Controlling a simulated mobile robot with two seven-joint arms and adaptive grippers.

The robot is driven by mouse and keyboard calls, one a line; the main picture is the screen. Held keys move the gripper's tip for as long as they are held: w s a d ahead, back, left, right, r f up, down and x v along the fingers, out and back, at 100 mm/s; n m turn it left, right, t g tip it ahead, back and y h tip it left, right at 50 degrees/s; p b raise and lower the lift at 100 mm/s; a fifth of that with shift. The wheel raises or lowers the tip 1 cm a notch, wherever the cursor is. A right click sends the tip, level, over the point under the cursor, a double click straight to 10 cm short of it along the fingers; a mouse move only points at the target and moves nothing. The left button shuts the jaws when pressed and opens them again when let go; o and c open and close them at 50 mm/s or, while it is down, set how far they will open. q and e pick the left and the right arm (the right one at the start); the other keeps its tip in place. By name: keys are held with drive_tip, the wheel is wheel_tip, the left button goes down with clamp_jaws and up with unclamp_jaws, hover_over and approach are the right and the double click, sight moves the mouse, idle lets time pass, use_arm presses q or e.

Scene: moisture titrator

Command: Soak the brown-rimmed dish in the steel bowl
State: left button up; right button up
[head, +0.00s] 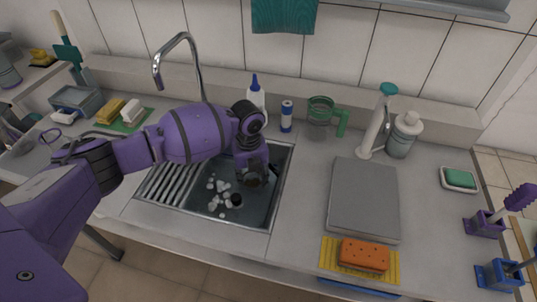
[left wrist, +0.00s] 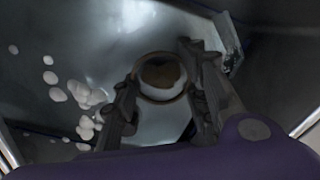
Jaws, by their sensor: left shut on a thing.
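The brown-rimmed dish (left wrist: 160,92) is small and round, with a pale wall and a brown inside, in the left wrist view. My left gripper (left wrist: 160,66) has one finger on each side of it and is shut on it. In the head view my left gripper (head: 252,176) points down inside the steel bowl (head: 257,207), the sunken sink basin, and mostly hides the dish. The basin's grey wall also shows in the left wrist view (left wrist: 75,30). I cannot tell whether the dish touches the basin floor. My right gripper is not in view.
White suds (head: 219,187) and a dark round drain (head: 236,200) are in the basin. The tap (head: 198,70) rises behind it; ridged drainboard (head: 168,182) lies left. A blue-capped bottle (head: 256,95), green-handled jug (head: 320,118) and grey board (head: 363,200) stand behind and right.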

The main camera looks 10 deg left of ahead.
use_arm(q)
drive_tip(key=shift+f, duration=0.5)
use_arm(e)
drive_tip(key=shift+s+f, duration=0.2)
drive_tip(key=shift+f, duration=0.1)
use_arm(q)
drive_tip(key=o, duration=1.3)
drive_tip(key=shift+r, duration=0.1)
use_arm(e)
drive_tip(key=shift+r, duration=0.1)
use_arm(q)
drive_tip(key=shift+r+p, duration=1.65)
drive_tip(key=shift+r, duration=2.75)
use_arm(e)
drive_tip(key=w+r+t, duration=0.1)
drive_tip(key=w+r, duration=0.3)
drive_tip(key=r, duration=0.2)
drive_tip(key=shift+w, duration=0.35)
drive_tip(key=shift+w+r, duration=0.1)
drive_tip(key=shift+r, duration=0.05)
use_arm(q)
wheel_tip(320, 180, up, 12)
drive_tip(key=shift+r, duration=0.1)
